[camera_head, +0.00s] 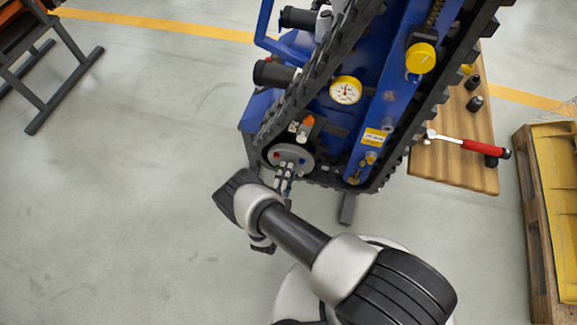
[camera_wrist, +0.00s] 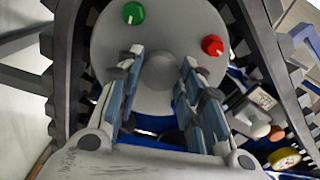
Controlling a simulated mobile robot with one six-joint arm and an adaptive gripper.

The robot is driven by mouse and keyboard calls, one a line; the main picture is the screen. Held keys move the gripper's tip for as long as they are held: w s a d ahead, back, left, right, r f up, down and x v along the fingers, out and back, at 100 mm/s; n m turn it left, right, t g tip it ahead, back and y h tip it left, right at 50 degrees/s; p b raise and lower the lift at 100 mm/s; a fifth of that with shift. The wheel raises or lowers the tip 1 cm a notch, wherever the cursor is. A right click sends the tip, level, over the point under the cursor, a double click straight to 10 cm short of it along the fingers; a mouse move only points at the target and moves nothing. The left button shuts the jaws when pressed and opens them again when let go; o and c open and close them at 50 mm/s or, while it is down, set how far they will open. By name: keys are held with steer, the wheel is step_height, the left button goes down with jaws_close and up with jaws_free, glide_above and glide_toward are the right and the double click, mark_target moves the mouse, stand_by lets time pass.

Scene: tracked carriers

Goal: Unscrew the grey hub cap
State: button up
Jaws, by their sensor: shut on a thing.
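The grey hub cap (camera_wrist: 160,70) is a small round knob at the middle of a larger grey disc (camera_wrist: 160,22). The disc faces my wrist camera, with a green knob (camera_wrist: 133,13) at upper left and a red knob (camera_wrist: 212,45) at right. My gripper (camera_wrist: 158,75) has its two blue-grey fingers on either side of the hub cap, shut on it. In the head view my gripper (camera_head: 285,178) reaches the disc (camera_head: 304,153) at the lower end of the blue tracked carrier (camera_head: 370,70). There the fingers largely hide the hub cap.
Black track (camera_wrist: 265,60) runs close beside the disc. A grey lever-like part with an orange end (camera_head: 307,122) and a dial gauge (camera_head: 346,90) sit near it.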

steer(key=n, duration=0.9)
steer(key=shift+n, duration=0.3)
steer(key=o, duration=0.9)
